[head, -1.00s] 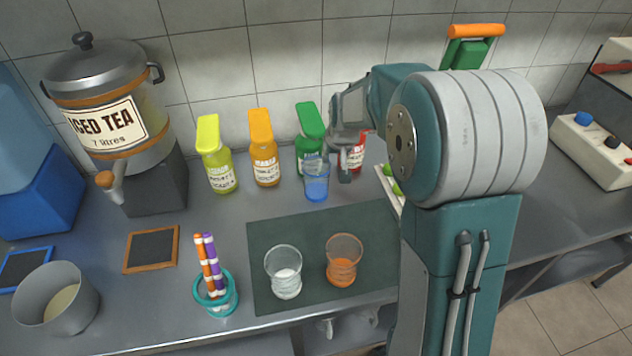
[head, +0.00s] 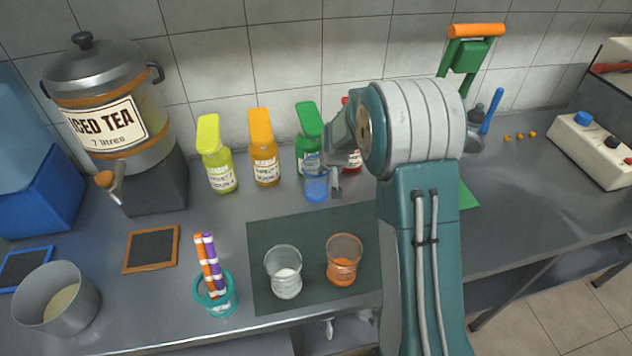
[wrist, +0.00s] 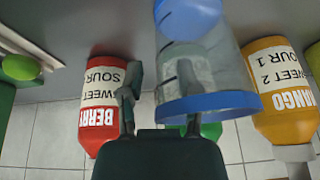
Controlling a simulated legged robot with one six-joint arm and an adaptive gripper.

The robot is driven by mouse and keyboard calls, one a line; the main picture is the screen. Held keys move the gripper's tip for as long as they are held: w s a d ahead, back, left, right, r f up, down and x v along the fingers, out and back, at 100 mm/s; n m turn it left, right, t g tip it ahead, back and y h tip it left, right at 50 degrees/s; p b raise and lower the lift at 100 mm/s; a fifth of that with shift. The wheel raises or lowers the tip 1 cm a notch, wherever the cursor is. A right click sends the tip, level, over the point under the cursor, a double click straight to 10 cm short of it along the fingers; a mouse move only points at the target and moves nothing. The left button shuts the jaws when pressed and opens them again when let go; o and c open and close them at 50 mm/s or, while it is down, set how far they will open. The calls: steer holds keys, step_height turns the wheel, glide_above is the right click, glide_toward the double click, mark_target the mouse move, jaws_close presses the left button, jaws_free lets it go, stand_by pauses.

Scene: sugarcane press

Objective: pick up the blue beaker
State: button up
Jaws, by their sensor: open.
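The blue beaker (head: 316,187) is clear with blue liquid and stands upright on the counter in front of the green bottle. In the wrist view it appears upside down, with its blue rim (wrist: 215,105) toward my gripper. My gripper (head: 337,182) is open at the beaker's right side in the head view. In the wrist view, one finger of my gripper (wrist: 158,88) overlaps the beaker and the other is outside it, near the berry bottle. I cannot tell whether the overlapping finger is inside the beaker or beyond its wall, or whether it touches.
The berry bottle (wrist: 92,110), mango bottle (head: 264,155) and yellow-green bottle (head: 216,160) stand along the wall. A white-filled beaker (head: 284,275) and an orange beaker (head: 342,262) stand on the dark mat (head: 310,229). Clear counter lies left of the blue beaker.

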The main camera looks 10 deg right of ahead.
steer(key=shift+c, duration=0.3)
jaws_close()
steer(key=shift+r, duration=0.1)
steer(key=shift+r, duration=0.4)
steer(key=shift+s+r, duration=0.1)
steer(key=shift+s, duration=0.15)
steer(key=s, duration=0.7)
steer(key=shift+s+d, duration=0.1)
steer(key=shift+s, duration=0.05)
step_height(320, 180, up, 14)
steer(key=shift+s, duration=0.15)
